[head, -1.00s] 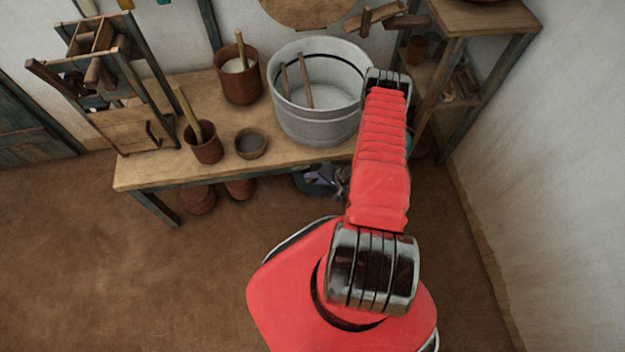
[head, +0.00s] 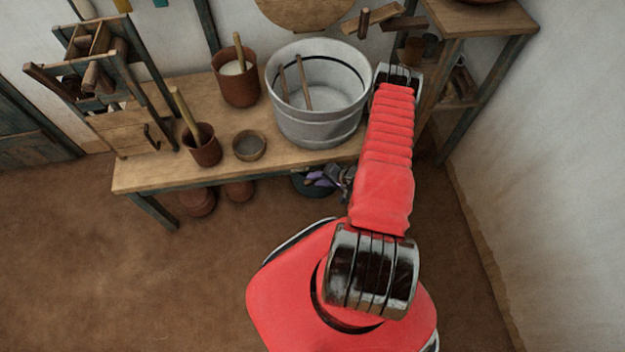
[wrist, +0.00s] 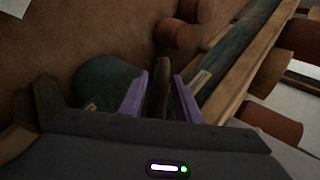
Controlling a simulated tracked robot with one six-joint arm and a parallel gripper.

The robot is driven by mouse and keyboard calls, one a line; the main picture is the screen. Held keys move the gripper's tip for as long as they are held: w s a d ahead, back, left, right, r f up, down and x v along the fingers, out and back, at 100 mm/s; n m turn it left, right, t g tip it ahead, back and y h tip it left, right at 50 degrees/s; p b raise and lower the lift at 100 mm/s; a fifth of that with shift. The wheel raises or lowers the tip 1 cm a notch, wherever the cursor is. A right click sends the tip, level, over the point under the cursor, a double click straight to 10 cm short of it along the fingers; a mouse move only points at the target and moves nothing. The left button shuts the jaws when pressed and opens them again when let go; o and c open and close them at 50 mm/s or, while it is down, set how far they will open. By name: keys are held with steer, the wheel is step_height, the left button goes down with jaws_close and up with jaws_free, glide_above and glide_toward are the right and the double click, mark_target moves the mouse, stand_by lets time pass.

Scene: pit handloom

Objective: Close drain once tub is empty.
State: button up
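The tub (head: 318,128) is a pale grey staved vessel on the bench, with two wooden sticks inside. Its floor looks pale, and I cannot tell whether liquid remains. My gripper (head: 322,179) is below the bench's front edge, partly hidden behind my arm. In the wrist view its two purple fingers (wrist: 162,96) stand apart, with a dark brown upright piece (wrist: 162,85) between them. I cannot tell whether that piece is the drain's handle or whether the fingers touch it. No drain can be clearly made out.
A dark teal basin (wrist: 105,82) lies below the gripper. The bench (head: 235,178) carries brown pots (head: 237,86) and a small bowl (head: 249,146). More pots (head: 197,201) stand underneath. A shelf (head: 470,22) is at the right. The left floor is clear.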

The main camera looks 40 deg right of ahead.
steer(key=v, duration=1)
steer(key=shift+r, duration=0.2)
steer(key=shift+s+d, duration=0.1)
